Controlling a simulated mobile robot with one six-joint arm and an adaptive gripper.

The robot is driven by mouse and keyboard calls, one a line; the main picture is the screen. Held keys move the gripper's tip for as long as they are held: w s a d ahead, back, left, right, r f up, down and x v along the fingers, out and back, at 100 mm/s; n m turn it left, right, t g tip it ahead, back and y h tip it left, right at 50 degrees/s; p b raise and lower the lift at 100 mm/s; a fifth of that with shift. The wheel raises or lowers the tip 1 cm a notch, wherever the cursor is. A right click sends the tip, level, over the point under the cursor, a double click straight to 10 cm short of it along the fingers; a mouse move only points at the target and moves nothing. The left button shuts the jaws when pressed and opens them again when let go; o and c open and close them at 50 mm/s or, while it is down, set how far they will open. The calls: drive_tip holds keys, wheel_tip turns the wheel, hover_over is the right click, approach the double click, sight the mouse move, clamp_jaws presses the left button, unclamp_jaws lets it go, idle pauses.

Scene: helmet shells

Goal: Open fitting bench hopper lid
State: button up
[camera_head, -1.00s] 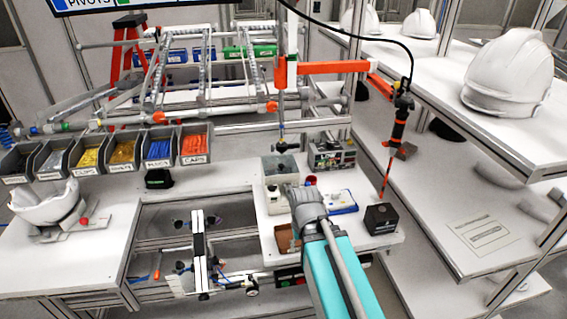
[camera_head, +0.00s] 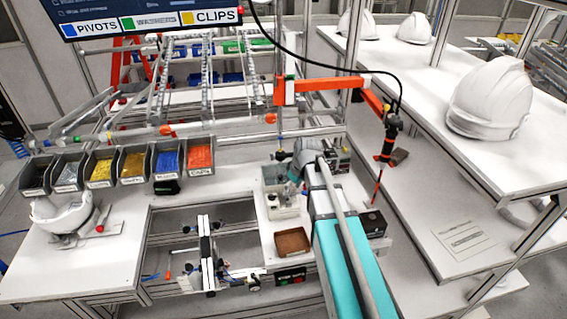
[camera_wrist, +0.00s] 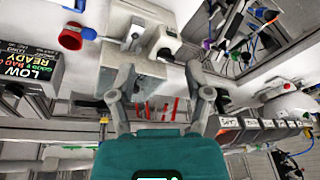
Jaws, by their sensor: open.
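The fitting bench hopper appears to be the pale grey box (camera_head: 272,174) on the right part of the bench, just left of my wrist. Its lid is hard to make out there, and my wrist covers its right side. In the wrist view, a pale box (camera_wrist: 128,62) lies just beyond my fingers, with a white unit with a dark knob (camera_wrist: 164,47) beside it. My gripper (camera_wrist: 158,98) is open, its fingers spread with nothing held between them. In the head view its fingers are hidden behind my wrist. I cannot tell whether a finger touches the box.
Labelled parts bins (camera_head: 130,165) line the bench at left, near a white helmet shell (camera_head: 63,213). A brown tray (camera_head: 292,241) and a black box (camera_head: 372,222) sit near the arm. An orange jib (camera_head: 330,88) hangs a tool at right. A red knob (camera_wrist: 70,39) stands near the fingers.

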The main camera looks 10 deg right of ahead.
sight(281, 176)
drive_tip(key=w+d+r+n+t+y+p, duration=0.1)
drive_tip(key=w+d+r+n+p, duration=0.1)
drive_tip(key=w+r+p, duration=0.3)
drive_tip(key=w+r+n, duration=0.1)
drive_tip(key=w+r, duration=0.2)
drive_tip(key=shift+w+d+p, duration=0.2)
drive_tip(key=shift+w+p, duration=0.2)
drive_tip(key=shift+f, duration=0.1)
drive_tip(key=b+x, duration=1.2)
drive_tip(key=x, duration=0.1)
drive_tip(key=shift+w+a+f+b, duration=0.15)
drive_tip(key=shift+w+f+b, duration=0.05)
drive_tip(key=shift+b, duration=0.2)
idle(0.3)
